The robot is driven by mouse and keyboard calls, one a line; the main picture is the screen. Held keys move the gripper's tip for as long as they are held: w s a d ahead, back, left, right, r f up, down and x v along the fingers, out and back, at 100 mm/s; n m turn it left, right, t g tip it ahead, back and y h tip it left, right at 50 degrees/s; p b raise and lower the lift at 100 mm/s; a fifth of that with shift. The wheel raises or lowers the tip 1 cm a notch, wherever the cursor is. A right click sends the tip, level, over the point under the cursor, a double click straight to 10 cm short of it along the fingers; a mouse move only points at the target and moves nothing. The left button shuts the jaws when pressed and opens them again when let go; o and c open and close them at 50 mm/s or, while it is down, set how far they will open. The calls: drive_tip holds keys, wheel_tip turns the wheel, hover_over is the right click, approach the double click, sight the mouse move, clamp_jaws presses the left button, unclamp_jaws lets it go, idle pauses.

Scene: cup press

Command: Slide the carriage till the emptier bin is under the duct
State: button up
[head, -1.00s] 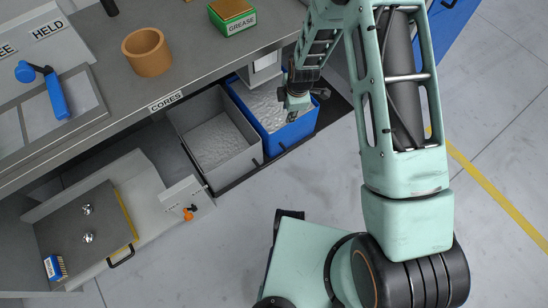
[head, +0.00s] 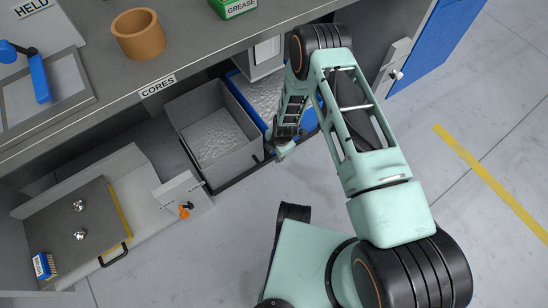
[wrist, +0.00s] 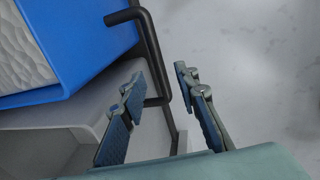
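Two bins stand side by side on a dark carriage frame (head: 228,184) under the bench. The grey bin (head: 181,116) is on the left, its granules low inside. The blue bin (head: 247,108) is on the right, looks fuller, and is partly hidden by my arm. The pale duct (head: 262,62) is above the blue bin. In the wrist view the black bent handle (wrist: 151,45) passes between the fingers of my gripper (wrist: 160,82), which is open. In the head view my gripper (head: 279,150) is low at the bins' front; its fingertips are hard to make out.
A left drawer unit (head: 75,235) with an orange-knobbed latch (head: 184,211) stands out beside the carriage. The bench (head: 190,60) overhangs the bins and carries a tan ring (head: 138,34) and a green grease box (head: 232,7). Floor in front is clear.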

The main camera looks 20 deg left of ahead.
sight(274, 158)
drive_tip(key=shift+w+a+f+b, duration=0.15)
drive_tip(key=shift+f+b, duration=0.1)
drive_tip(key=shift+f, duration=0.65)
drive_tip(key=shift+w+a+f+b, duration=0.1)
drive_tip(key=shift+f+b, duration=0.1)
drive_tip(key=shift+f, duration=0.7)
clamp_jaws()
